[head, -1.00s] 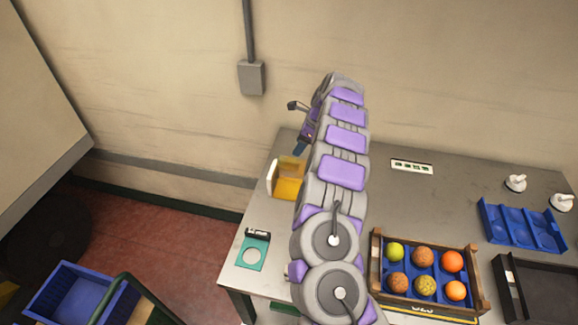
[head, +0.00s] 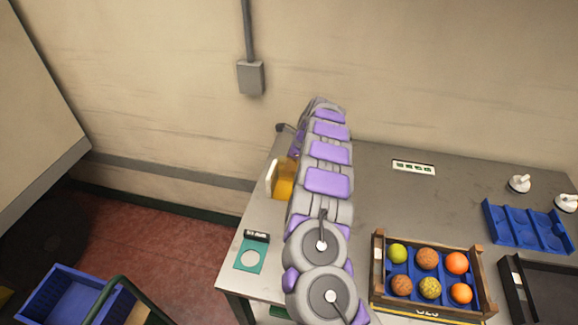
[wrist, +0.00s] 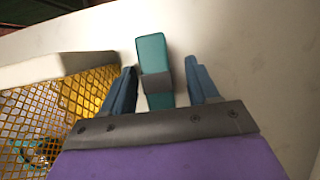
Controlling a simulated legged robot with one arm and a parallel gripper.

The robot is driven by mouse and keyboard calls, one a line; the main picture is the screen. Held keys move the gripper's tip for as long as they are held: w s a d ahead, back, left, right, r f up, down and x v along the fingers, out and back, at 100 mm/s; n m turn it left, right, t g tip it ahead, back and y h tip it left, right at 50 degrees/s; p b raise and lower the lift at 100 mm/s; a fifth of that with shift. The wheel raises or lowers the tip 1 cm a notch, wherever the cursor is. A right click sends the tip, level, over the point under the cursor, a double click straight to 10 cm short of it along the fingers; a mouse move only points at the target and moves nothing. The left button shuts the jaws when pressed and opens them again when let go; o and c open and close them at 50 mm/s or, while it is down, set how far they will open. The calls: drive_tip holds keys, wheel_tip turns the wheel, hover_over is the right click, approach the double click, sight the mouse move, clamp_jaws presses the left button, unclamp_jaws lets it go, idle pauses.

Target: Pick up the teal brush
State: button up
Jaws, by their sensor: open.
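In the wrist view the teal brush (wrist: 152,55) lies on the pale tabletop, with a dark grey band across it. My gripper (wrist: 161,68) is open, and its two blue fingers stand to either side of the brush in the picture. A gap shows between the brush and each finger. I cannot tell how far above the table the fingertips are. In the head view my arm covers the gripper's jaws and the brush.
A yellow mesh holder (wrist: 60,110) with a white edge stands close left of my gripper; it also shows in the head view (head: 284,180). A fruit crate (head: 425,314) stands right of my arm.

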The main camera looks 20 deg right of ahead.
drive_tip(key=shift+a, duration=0.2)
drive_tip(key=c, duration=0.4)
drive_tip(key=shift+d, duration=0.15)
drive_tip(key=c, duration=0.7)
drive_tip(key=shift+o, duration=0.2)
